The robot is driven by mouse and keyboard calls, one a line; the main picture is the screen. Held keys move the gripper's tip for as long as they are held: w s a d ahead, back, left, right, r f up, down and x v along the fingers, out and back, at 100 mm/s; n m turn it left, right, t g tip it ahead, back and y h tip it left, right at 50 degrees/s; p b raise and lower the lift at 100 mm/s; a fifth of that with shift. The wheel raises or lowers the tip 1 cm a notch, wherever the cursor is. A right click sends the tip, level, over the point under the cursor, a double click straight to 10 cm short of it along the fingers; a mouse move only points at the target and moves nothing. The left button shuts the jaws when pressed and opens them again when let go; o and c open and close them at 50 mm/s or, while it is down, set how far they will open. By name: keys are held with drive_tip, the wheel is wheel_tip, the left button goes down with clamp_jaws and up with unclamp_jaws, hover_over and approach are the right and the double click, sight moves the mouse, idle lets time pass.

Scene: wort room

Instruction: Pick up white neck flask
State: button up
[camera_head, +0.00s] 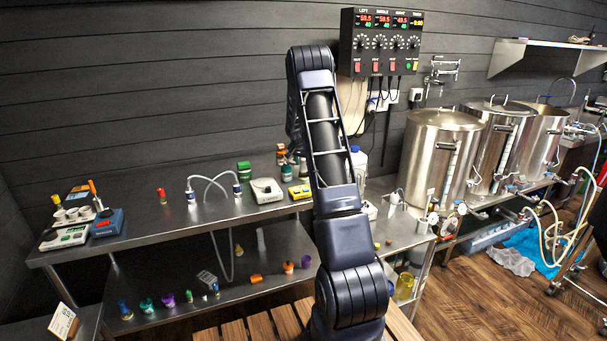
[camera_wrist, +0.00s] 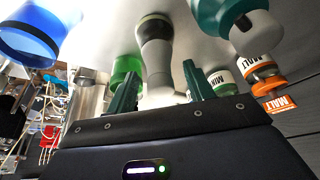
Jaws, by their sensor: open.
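In the wrist view, my gripper (camera_wrist: 160,72) is open, its two dark green fingers apart. A pale grey-white flask-like thing with a long neck and a dark band (camera_wrist: 155,55) shows between and beyond the fingers; it looks like the white neck flask. No finger visibly grips it, and I cannot tell how far past the fingertips it is. In the head view, my arm hides my gripper, and I cannot pick out the flask for sure.
Close around in the wrist view are a blue vessel (camera_wrist: 30,38), a teal-and-white bottle (camera_wrist: 240,25), a green thing (camera_wrist: 126,66) and an orange MALT jar (camera_wrist: 268,80). In the head view, a blue-capped jug (camera_head: 359,168) and a white scale (camera_head: 267,190) flank my arm on the steel bench (camera_head: 145,225).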

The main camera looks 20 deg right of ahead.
clamp_jaws()
idle(0.4)
